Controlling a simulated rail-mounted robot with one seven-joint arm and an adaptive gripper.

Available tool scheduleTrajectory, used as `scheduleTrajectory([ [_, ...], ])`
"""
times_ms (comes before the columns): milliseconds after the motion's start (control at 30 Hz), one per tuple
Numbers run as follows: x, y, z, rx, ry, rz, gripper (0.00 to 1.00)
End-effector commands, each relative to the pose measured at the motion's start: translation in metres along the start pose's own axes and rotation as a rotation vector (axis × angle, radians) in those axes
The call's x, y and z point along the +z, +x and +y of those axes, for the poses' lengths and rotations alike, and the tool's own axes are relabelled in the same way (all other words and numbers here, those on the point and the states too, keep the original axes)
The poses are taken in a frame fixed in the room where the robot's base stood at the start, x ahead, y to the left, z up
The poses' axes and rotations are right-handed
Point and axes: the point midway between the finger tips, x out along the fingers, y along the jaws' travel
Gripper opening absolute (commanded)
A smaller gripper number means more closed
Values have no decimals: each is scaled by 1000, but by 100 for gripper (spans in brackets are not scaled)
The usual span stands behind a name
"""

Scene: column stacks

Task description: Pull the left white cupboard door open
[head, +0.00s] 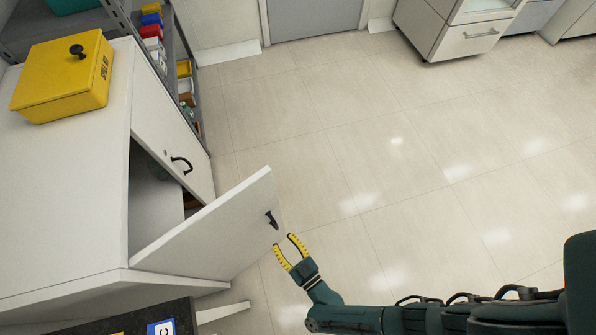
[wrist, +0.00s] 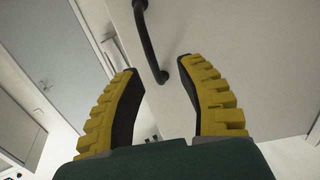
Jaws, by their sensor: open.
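The white cupboard (head: 60,190) stands at the left in the head view. One white door (head: 205,235), the one nearer the bottom of the picture, stands part open and shows a dark gap into the cupboard. Its black handle (head: 272,220) is near its outer edge. The other door (head: 165,125) looks shut, with its own black handle (head: 182,164). My gripper (head: 283,253) has yellow fingers, open and empty, just below the open door's handle. In the wrist view the black handle (wrist: 150,45) ends just beyond the gap between my fingertips (wrist: 160,72), against the white door (wrist: 225,45).
A yellow box (head: 65,78) with a black knob sits on the cupboard top. A grey shelf with colored bins (head: 153,35) stands behind it. A dark counter corner (head: 140,318) is at the bottom left. The tiled floor (head: 400,150) to the right is clear.

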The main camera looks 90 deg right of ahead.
Motion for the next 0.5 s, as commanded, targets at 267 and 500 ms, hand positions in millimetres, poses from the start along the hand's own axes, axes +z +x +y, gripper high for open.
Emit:
scheduleTrajectory([
  [267, 0, -21, -3, -9, 2, 2, 38],
  [500, 0, -55, -4, -11, 2, 0, 38],
])
